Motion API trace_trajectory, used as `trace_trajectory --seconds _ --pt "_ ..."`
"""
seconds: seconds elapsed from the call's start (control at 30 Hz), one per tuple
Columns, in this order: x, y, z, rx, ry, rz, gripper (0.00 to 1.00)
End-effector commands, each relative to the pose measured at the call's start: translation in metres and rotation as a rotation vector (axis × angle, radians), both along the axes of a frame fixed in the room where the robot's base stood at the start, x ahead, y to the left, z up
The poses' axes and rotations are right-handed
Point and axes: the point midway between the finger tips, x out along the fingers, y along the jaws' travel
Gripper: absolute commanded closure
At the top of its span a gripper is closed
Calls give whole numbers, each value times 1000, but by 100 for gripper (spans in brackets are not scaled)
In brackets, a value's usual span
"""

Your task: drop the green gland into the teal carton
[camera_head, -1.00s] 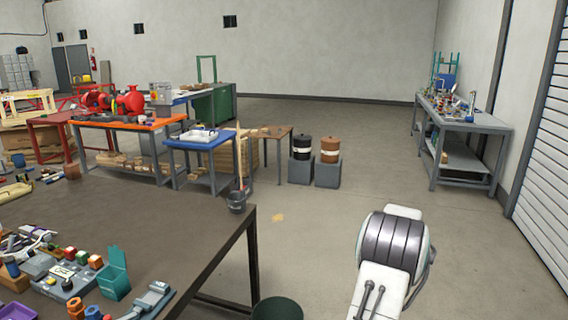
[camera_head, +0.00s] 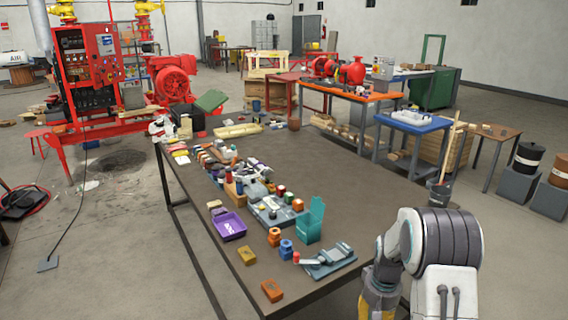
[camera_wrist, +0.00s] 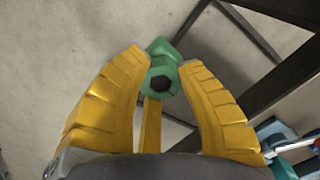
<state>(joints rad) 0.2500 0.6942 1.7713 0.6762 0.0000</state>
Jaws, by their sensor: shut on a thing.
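The green gland (camera_wrist: 160,68) is held between the yellow fingertips of my gripper (camera_wrist: 163,62) in the wrist view, with its dark round opening facing the camera. Bare floor and dark table legs show beyond it. In the head view my gripper (camera_head: 378,302) points down off the table's right front edge; the gland cannot be made out there. The teal carton (camera_head: 309,224) stands on the brown table with its lid flap raised. It is left of and beyond my gripper, which is well apart from it.
Near the carton on the table (camera_head: 350,187) are a grey vise-like tool (camera_head: 328,260), blue and orange fittings, a grey block with coloured parts, and a purple tray (camera_head: 229,226). A dark bucket (camera_head: 440,192) stands near the right corner. The table's back right part is clear.

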Motion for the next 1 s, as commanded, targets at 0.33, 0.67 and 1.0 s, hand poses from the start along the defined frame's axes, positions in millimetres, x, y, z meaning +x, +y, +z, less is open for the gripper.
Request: trace_trajectory --seconds 0.33,0.67,1.0 --pt "12 90 -4 0 0 210 100" --pt "12 108 -4 0 -1 251 100" --pt "12 102 -2 0 -1 238 100"
